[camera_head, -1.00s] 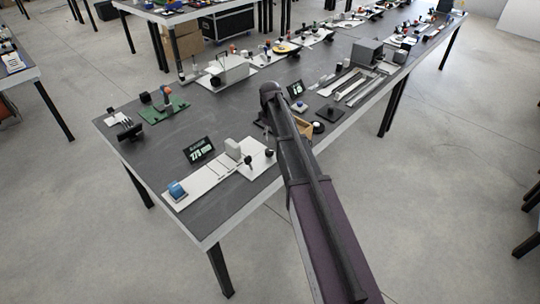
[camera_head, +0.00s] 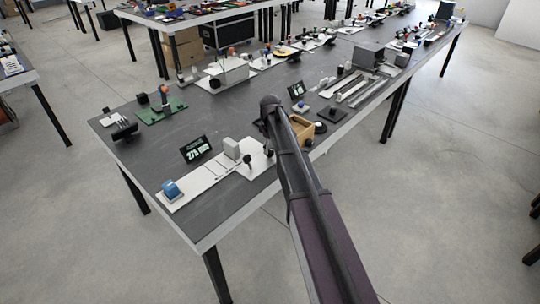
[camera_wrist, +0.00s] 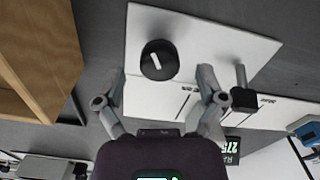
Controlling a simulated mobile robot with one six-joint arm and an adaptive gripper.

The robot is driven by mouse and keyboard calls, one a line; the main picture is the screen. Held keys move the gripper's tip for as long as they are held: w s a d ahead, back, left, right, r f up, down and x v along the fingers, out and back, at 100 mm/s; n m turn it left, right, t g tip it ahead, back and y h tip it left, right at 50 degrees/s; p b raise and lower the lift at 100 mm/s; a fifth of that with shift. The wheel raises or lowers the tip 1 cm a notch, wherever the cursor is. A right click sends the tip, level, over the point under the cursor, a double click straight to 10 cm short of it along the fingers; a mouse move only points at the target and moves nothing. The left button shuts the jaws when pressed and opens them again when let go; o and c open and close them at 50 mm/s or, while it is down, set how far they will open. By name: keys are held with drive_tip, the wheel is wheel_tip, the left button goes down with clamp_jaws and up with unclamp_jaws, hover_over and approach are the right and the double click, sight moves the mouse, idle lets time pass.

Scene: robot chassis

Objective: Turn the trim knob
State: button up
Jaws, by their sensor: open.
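A round black knob (camera_wrist: 158,60) with a white pointer line sits on a white plate (camera_wrist: 200,25) in the wrist view; I take it as the trim knob. In the head view the knob (camera_head: 268,151) shows beside my arm at the plate's right end. My gripper (camera_wrist: 161,76) is open and empty. Its two fingers are apart, one on each side below the knob in the wrist view, not touching it. The pointer line is slightly tilted. In the head view my arm hides the gripper.
A blue block (camera_head: 172,190) sits at the plate's other end. A display (camera_head: 196,148) stands behind the plate. A wooden box (camera_wrist: 40,60) is close on the left in the wrist view.

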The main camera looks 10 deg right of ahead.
drive_tip(key=shift+f+b, duration=0.85)
drive_tip(key=shift+f, duration=0.3)
drive_tip(key=c, duration=1.1)
